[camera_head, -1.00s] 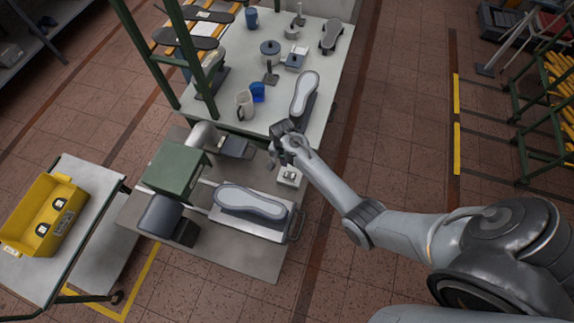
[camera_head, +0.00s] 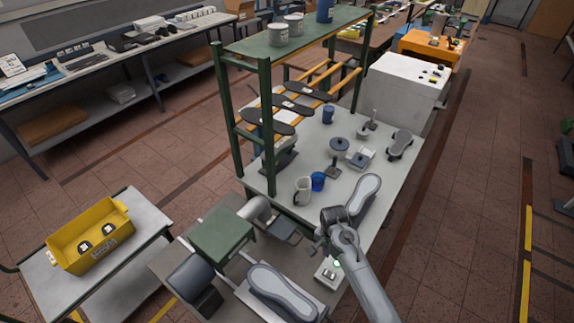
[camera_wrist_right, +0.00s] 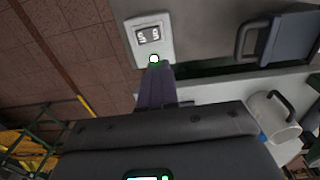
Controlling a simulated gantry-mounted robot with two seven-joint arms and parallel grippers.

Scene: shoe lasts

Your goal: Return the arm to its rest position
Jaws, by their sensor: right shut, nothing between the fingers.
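My right arm comes in from the bottom right of the head view. Its gripper (camera_head: 322,243) is over the near edge of the white worktable (camera_head: 400,165), by the grey machine bench. In the right wrist view the gripper's fingers (camera_wrist_right: 156,88) are together with nothing between them. They point toward a small white switch box (camera_wrist_right: 150,38) with a lit green button. The same box (camera_head: 328,274) shows below the gripper in the head view. My left gripper is not in view.
A grey shoe last (camera_head: 364,195) stands close beside the right gripper. Another sole-shaped piece (camera_head: 280,290) lies on the machine. A white mug (camera_head: 302,190) and blue cup (camera_head: 318,181) stand on the table. A green rack (camera_head: 262,120) rises at the left. A yellow bin (camera_head: 90,238) sits on a cart.

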